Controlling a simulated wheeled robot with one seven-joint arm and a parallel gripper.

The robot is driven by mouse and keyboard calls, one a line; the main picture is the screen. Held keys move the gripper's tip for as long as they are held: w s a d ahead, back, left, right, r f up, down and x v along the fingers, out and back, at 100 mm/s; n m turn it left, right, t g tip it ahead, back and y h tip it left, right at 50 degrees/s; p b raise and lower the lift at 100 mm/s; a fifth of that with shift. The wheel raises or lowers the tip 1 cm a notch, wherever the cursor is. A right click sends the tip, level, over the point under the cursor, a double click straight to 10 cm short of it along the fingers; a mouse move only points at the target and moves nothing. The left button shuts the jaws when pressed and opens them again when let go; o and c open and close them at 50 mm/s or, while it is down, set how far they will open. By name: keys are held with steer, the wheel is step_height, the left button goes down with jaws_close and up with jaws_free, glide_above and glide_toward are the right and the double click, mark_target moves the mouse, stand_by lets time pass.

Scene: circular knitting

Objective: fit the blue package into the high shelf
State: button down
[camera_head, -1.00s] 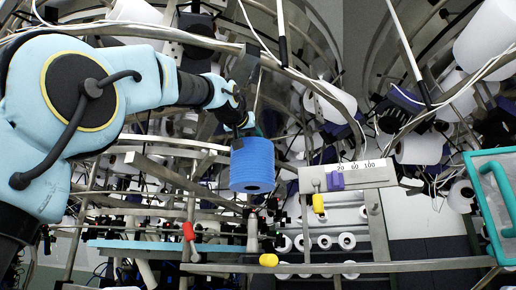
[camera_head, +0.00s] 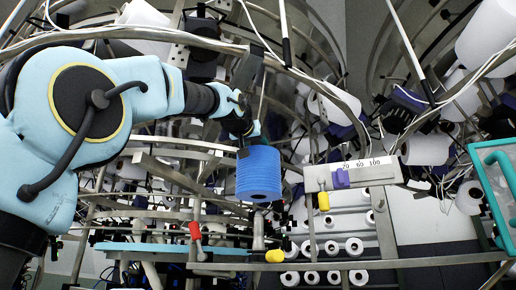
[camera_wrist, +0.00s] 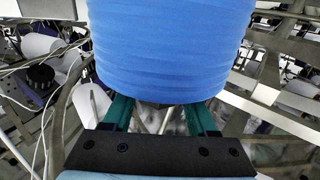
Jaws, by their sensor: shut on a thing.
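The blue package (camera_head: 258,172) is a ribbed blue spool with a dark hole in its lower end. It hangs in the air in the middle of the head view, at the end of my arm. It also fills the top of the wrist view (camera_wrist: 165,50). My gripper (camera_head: 247,138) is shut on it from above; in the wrist view its green fingers (camera_wrist: 160,112) reach to the blue spool, whose body hides the fingertips. I cannot tell which structure is the high shelf.
Curved metal rails and white yarn spools (camera_head: 426,149) crowd the space around. A metal plate marked 20 60 100 (camera_head: 352,173) stands close right of the package. A horizontal bar (camera_head: 370,265) with red and yellow knobs runs below. A teal-framed panel (camera_head: 496,190) is far right.

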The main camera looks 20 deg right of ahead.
steer(key=shift+f+b, duration=1.2)
steer(key=shift+f, duration=0.4)
steer(key=shift+f+b, duration=2.65)
steer(key=shift+f, duration=0.4)
stand_by(3.3)
